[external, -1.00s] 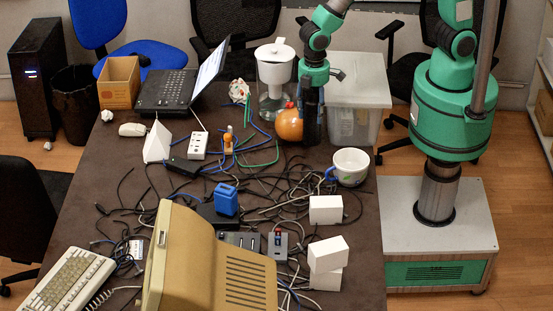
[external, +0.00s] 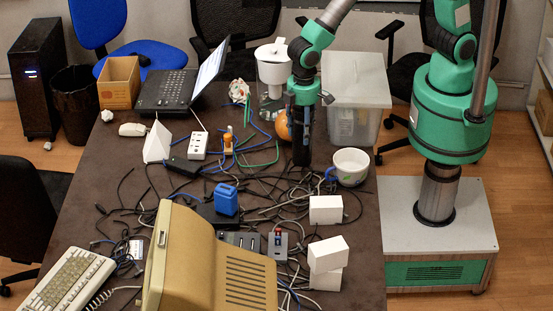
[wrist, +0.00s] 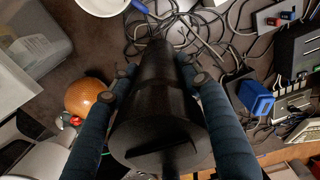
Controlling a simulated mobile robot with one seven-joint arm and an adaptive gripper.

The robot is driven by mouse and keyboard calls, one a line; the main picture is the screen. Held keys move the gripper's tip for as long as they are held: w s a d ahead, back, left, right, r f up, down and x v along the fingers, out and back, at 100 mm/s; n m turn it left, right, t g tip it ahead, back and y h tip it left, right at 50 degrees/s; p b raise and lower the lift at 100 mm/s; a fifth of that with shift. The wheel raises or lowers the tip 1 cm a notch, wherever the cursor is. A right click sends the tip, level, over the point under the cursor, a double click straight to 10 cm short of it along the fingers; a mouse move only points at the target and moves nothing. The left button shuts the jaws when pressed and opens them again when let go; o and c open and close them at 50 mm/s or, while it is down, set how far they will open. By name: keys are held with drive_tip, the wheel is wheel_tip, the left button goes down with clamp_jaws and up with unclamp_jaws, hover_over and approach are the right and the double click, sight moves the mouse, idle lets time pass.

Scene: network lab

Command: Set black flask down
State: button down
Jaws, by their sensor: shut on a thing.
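The black flask (external: 301,148) is upright in my gripper (external: 303,104), over the right part of the dark table, just left of the white mug. In the wrist view, the flask (wrist: 160,112) fills the space between the two dark fingers of my gripper (wrist: 162,76), which are closed around its sides. Its far end points to the table among the cables. I cannot tell whether its base touches the tabletop. In the external view the flask and gripper hide part of the orange ball.
An orange ball (external: 282,125) sits behind the flask. A white mug (external: 351,166) with a blue handle is at its right, and tangled cables (external: 262,190) lie in front and left. A water jug (external: 273,72) and clear bin (external: 356,97) stand behind.

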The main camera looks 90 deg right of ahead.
sight(302, 155)
drive_tip(key=shift+a+r, duration=0.1)
drive_tip(key=shift+a, duration=0.05)
drive_tip(key=shift+f+b, duration=0.6)
drive_tip(key=shift+f, duration=2.65)
drive_tip(key=shift+f+b, duration=0.4)
drive_tip(key=shift+f, duration=1.5)
drive_tip(key=c, duration=0.9)
unclamp_jaws()
wheel_tip(302, 155, up, 12)
drive_tip(key=shift+r+p, duration=0.1)
drive_tip(key=shift+p, duration=1.1)
